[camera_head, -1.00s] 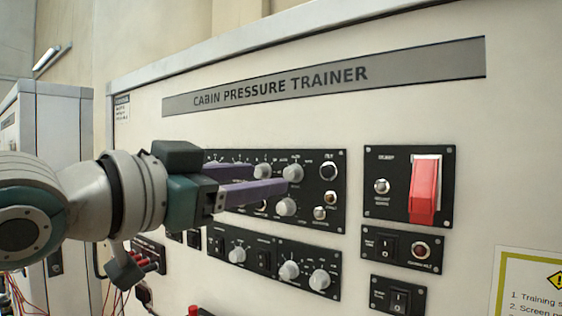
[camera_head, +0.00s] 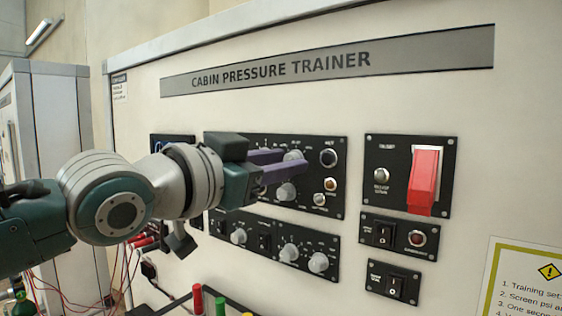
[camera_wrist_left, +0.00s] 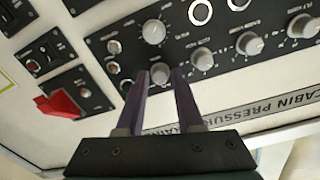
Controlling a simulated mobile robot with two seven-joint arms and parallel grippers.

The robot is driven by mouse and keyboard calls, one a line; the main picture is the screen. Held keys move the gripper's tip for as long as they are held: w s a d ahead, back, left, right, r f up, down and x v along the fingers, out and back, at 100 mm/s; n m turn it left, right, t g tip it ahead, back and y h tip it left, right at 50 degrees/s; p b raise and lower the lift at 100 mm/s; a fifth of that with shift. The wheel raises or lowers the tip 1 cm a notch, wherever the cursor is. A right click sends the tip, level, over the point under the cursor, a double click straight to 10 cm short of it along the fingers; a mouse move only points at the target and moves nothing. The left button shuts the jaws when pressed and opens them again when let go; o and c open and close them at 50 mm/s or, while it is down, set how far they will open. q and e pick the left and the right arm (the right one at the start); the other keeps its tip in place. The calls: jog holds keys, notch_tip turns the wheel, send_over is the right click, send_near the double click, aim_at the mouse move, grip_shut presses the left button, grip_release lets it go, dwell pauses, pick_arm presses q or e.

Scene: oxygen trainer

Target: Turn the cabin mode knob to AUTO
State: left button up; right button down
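My left gripper (camera_head: 295,163) reaches in from the left at the black knob panel. Its two purple fingers are spread on either side of a grey knob (camera_head: 293,155) in the panel's upper row. In the left wrist view this knob (camera_wrist_left: 160,72) sits between the fingertips (camera_wrist_left: 160,76); contact cannot be made out. The labels around it are too small to read surely, so I cannot confirm it is the cabin mode knob. Another grey knob (camera_head: 286,192) is just below it. My right gripper is not in view.
A red guarded switch (camera_head: 424,178) stands out to the right of the knob panel. Small buttons (camera_head: 329,158) line the panel's right edge. A lower panel holds more knobs (camera_head: 289,253). Colored posts (camera_head: 197,299) stand at the bottom front.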

pick_arm(q)
grip_shut()
jog(key=shift+n, duration=0.3)
jog(key=n, duration=1.9)
jog(key=shift+d+n+t, duration=0.1)
jog(key=shift+n+t, duration=0.2)
jog(key=shift+p, duration=0.3)
dwell(0.4)
